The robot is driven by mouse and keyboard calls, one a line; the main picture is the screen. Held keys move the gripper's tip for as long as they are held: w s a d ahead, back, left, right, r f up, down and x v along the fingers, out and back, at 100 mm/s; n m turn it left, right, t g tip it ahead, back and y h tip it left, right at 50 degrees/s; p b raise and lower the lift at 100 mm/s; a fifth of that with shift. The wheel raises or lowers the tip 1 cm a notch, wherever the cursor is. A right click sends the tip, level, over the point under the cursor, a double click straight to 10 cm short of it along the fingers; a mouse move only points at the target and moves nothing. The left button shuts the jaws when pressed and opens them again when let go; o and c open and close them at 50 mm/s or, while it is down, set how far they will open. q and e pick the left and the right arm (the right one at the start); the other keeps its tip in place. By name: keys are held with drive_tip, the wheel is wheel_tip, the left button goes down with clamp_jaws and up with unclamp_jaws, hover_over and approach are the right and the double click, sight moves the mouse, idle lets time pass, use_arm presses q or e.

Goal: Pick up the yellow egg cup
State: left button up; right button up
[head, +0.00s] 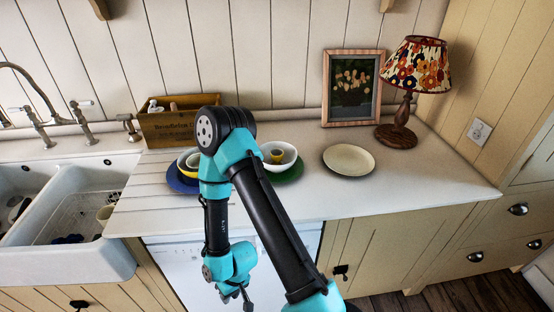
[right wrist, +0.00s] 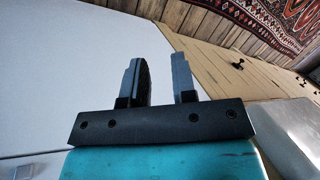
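A small yellow object, which looks like the yellow egg cup (head: 277,155), sits in a white bowl (head: 291,164) on a green plate (head: 293,175). My right arm passes in front and hides part of the bowl and plate. My right gripper (head: 246,300) hangs low in front of the counter, pointing down, well away from the egg cup. In the right wrist view the fingers of the right gripper (right wrist: 160,80) are apart with nothing between them. My left gripper is not in view.
A blue plate (head: 174,181) with yellow and white dishes stands left of my arm. A cream plate (head: 349,160), a lamp (head: 397,130) and a framed picture (head: 352,88) are to the right. A wooden box (head: 172,125) stands behind; a sink (head: 75,200) is at left. The front right counter is clear.

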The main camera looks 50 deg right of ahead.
drive_tip(key=o, duration=0.8)
